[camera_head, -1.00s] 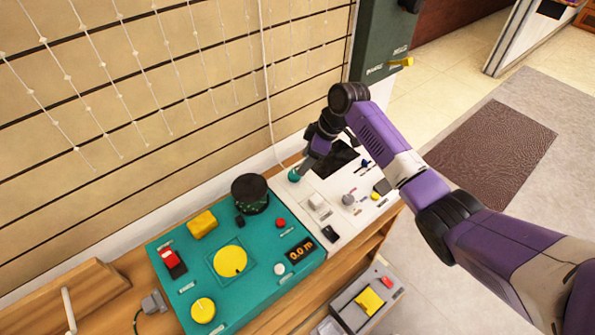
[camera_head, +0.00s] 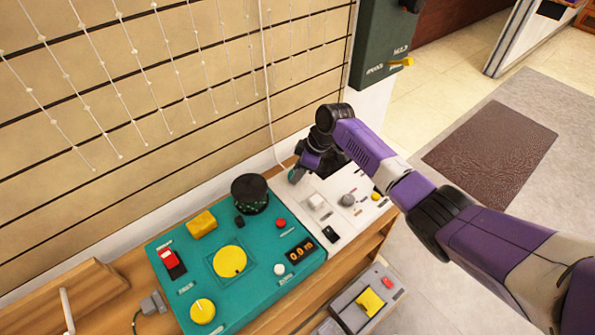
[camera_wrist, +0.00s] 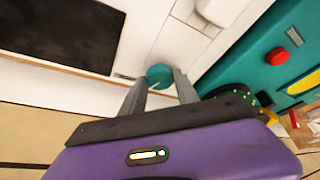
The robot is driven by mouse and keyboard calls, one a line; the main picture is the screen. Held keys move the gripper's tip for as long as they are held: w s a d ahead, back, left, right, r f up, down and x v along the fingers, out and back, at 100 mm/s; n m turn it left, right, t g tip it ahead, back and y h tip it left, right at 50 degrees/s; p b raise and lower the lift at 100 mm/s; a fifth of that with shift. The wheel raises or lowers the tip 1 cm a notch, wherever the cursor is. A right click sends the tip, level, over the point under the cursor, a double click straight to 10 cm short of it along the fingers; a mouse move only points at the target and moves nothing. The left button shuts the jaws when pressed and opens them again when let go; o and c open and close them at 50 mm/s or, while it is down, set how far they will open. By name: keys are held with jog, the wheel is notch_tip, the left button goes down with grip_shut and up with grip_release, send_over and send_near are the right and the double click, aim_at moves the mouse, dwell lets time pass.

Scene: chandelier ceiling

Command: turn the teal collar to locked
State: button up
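The teal collar (camera_head: 293,175) is a small round piece on the white panel, near its back left edge by the wall. In the wrist view the collar (camera_wrist: 158,75) sits between my two fingertips, which stand about its width apart. My gripper (camera_wrist: 159,83) appears shut on it, one finger on each side; exact contact is hard to see. In the head view my gripper (camera_head: 297,172) reaches down to the collar from the upper right, and my wrist hides part of the panel. I cannot read any lock marking on the collar.
A teal control box (camera_head: 240,295) with yellow dials stands to the left, with a black knurled cylinder (camera_head: 249,190) near its back corner. The white panel (camera_head: 325,185) carries small knobs and switches. The slatted wall (camera_head: 180,120) is close behind.

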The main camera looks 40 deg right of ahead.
grip_shut()
jog(key=shift+p, duration=0.35)
jog(key=shift+a+r+m+p, duration=0.15)
jog(key=shift+m+p, duration=0.45)
jog(key=m+h+p, duration=0.1)
jog(key=m+p, duration=0.1)
jog(key=shift+s+a+r+t+p, duration=0.1)
jog(key=shift+a+t+p, duration=0.05)
jog(key=shift+t+p, duration=0.15)
jog(key=m+h+p, duration=0.2)
jog(key=m+p, duration=0.1)
jog(key=m, duration=0.2)
jog(key=shift+a, duration=0.15)
jog(key=shift+a+f+m+h+p, duration=0.15)
jog(key=shift+m+h+p, duration=0.45)
jog(key=shift+m, duration=1.4)
